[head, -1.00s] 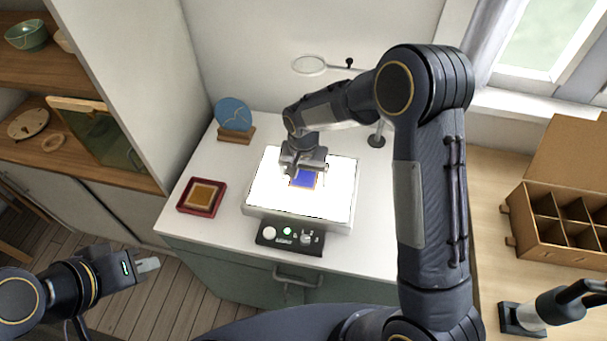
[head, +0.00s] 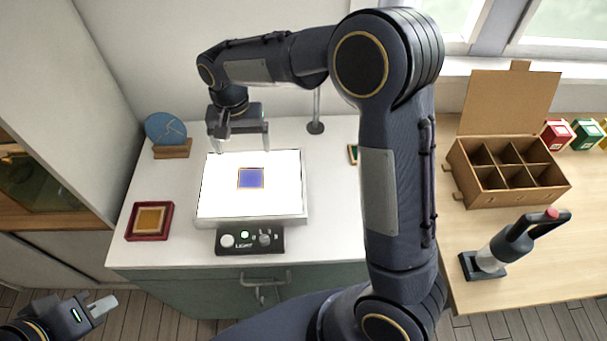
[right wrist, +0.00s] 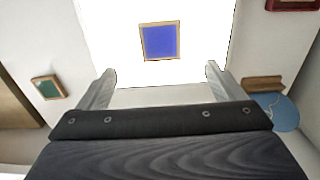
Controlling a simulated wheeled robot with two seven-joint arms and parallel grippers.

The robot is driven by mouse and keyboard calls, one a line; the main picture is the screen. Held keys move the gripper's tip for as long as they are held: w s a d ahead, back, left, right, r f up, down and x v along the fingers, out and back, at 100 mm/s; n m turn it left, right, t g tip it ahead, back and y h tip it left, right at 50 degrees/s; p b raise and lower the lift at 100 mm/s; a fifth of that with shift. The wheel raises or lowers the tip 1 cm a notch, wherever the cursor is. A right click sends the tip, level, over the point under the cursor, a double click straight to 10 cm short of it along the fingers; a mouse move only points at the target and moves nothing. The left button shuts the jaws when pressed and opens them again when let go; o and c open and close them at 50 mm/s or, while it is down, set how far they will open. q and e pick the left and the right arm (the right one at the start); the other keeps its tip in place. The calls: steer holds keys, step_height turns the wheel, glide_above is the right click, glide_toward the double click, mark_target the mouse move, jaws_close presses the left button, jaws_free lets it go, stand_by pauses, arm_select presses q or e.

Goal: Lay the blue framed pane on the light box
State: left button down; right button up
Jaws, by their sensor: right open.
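The blue framed pane (head: 250,178), a blue square in a thin wooden frame, lies flat on the lit white top of the light box (head: 215,195). In the right wrist view the pane (right wrist: 159,41) rests on the bright surface (right wrist: 205,70), apart from my fingers. My right gripper (head: 240,150) is open and empty above the back edge of the light box; its two fingers (right wrist: 161,75) show spread in the right wrist view. My left gripper (head: 103,306) is at the lower left, away from the table; whether its jaws are apart is unclear.
An amber pane in a red tray (head: 168,220) lies left of the light box. A blue disc on a wooden stand (head: 172,150) is at the back left. A green framed pane (right wrist: 47,88) lies to the other side. A divided box (head: 490,190) stands on the right table.

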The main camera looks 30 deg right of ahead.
steer(key=s+d+r+n+t+y, duration=0.1)
steer(key=s+d+r+y, duration=0.1)
steer(key=s+d+r, duration=0.3)
steer(key=s+d+r+t+y, duration=0.1)
steer(key=s+d+r, duration=0.25)
steer(key=s, duration=0.35)
steer(key=s+d+f+n+t, duration=0.1)
steer(key=s, duration=0.6)
steer(key=s+d+f+n+t, duration=0.1)
steer(key=s+t, duration=0.1)
steer(key=s, duration=0.5)
steer(key=shift+f+t+y, duration=0.3)
steer(key=shift+f+y, duration=0.1)
